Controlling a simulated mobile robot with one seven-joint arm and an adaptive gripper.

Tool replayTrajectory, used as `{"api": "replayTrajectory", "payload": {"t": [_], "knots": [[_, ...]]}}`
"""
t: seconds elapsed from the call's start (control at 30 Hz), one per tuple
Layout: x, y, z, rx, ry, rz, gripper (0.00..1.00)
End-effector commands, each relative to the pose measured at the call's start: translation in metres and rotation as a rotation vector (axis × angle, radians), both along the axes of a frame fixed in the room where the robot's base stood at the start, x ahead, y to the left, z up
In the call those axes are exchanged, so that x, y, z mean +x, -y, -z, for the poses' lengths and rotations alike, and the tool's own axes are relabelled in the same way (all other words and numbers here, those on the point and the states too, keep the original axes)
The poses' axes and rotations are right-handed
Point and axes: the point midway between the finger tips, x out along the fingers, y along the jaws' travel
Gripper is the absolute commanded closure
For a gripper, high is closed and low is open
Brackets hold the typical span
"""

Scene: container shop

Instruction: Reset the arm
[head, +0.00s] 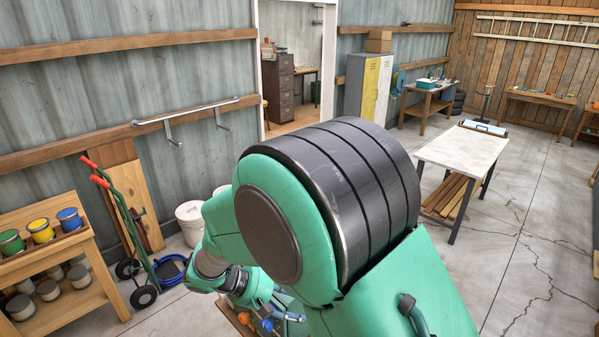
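My arm is teal with a grey-black shoulder and fills the middle of the head view. It folds down and to the left past the shoulder. Its end, my gripper (287,314), shows small and partly hidden low in the picture, just in front of the shoulder. I cannot tell whether its fingers are open or shut, or whether they hold anything. Small orange (246,319) and blue (267,325) things show right below and beside it, largely hidden by the arm.
A wooden shelf with paint cans (41,231) stands at left. A hand truck (130,230) and a white bucket (190,221) are by the wall. A white-topped table (462,150) stands at right. The cracked floor (540,250) at right is clear. A doorway is behind.

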Motion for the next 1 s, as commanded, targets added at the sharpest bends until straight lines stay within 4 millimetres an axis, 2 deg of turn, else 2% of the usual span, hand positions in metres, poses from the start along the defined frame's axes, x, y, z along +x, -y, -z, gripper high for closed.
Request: {"api": "replayTrajectory", "payload": {"t": [0.1, 0.5, 1.0], "knots": [[-0.007, 0.024, -0.022, 0.079, 0.026, 0.071, 0.47], [-0.044, 0.090, -0.079, 0.335, 0.123, 0.292, 0.47], [-0.103, 0.149, -0.135, 0.647, 0.303, 0.541, 0.47]]}}
